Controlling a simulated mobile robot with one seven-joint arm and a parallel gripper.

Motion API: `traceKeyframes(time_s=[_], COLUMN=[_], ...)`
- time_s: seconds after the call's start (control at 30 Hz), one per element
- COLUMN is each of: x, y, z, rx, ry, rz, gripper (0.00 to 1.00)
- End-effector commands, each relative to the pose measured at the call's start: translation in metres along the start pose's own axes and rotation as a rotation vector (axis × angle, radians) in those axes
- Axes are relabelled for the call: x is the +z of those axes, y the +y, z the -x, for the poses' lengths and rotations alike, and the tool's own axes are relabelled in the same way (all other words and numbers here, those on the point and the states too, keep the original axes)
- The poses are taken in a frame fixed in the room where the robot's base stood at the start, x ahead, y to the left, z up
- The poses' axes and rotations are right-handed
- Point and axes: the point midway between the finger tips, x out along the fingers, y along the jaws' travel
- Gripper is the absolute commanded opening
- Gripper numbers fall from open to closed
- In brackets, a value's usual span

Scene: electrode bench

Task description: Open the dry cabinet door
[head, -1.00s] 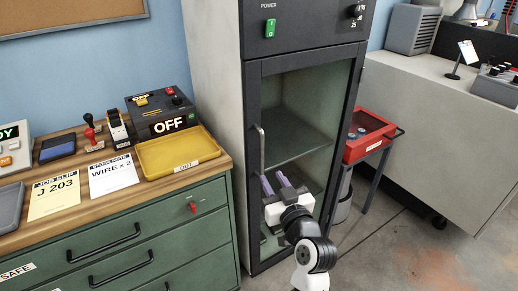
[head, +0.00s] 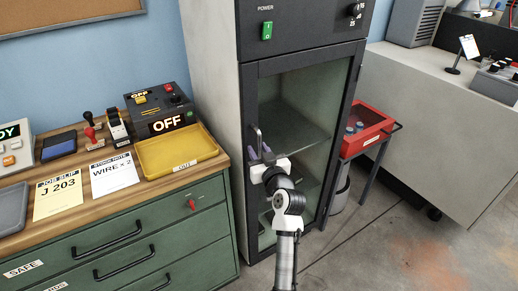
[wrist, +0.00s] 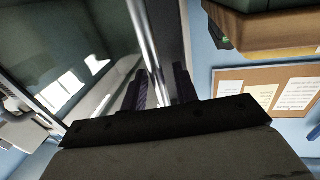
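The dry cabinet (head: 208,80) is tall, with a grey side and a dark front. Its dark-framed glass door (head: 300,105) looks shut in the head view. The upright metal door handle (head: 259,137) is at the door's left side. My gripper (head: 260,152) is at the lower part of this handle. In the wrist view, the silver handle bar (wrist: 148,40) runs down between the two dark fingers of my gripper (wrist: 160,88). The fingers stand apart on either side of the bar, and the gripper looks open around it. Whether either finger touches it is unclear.
A green drawer bench (head: 150,225) with a wooden top stands left of the cabinet, holding a yellow tray (head: 178,150). A red box on a stand (head: 366,132) is close to the cabinet's right. Floor (head: 390,245) in front on the right is clear.

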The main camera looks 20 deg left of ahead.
Motion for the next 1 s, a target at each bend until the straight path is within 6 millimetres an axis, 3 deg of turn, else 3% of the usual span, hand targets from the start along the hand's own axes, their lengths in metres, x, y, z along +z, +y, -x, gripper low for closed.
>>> traceKeyframes(time_s=[0.27, 0.5, 0.83, 1.0], x=[0.0, 0.0, 0.001, 0.004], y=[0.0, 0.0, 0.001, 0.007], z=[-0.001, -0.001, 0.0, 0.013], rx=[0.0, 0.0, -0.002, -0.024], ry=[0.0, 0.0, 0.001, 0.002], rz=[0.0, 0.0, 0.0, 0.0], gripper=[0.3, 0.0, 0.0, 0.0])
